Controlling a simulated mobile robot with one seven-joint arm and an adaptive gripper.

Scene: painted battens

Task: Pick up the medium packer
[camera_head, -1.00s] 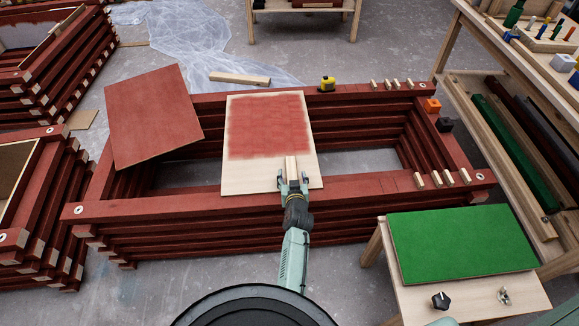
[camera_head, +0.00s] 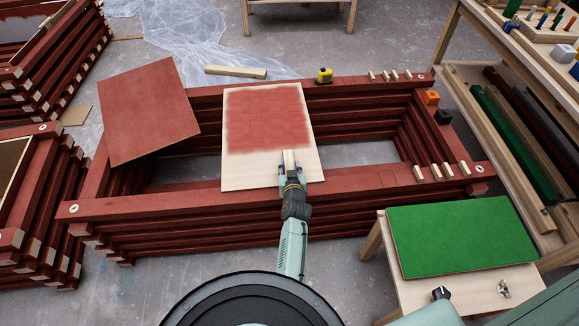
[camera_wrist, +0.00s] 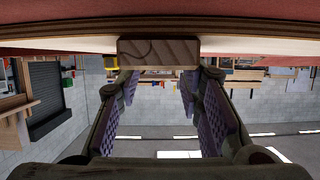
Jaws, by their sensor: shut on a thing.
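A pale wooden block, which I take as the medium packer (camera_head: 289,158), shows at the bare lower part of a red-painted board (camera_head: 265,115). My gripper (camera_head: 291,167) reaches it from the near side and is shut on its near end. In the wrist view the packer's wood-grained end (camera_wrist: 158,52) sits between the tips of my gripper (camera_wrist: 156,80), against the pale face of the board. Whether the packer touches the board or is just clear of it, I cannot tell. The far part of the packer is hidden in the wrist view.
The board lies across a red batten stack (camera_head: 150,206) with an open middle. Another red panel (camera_head: 147,110) lies at its left. Small pale blocks, an orange block (camera_head: 431,97), a black block (camera_head: 443,117) and a yellow tape measure (camera_head: 324,76) sit on the battens. A green panel (camera_head: 460,235) lies at right.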

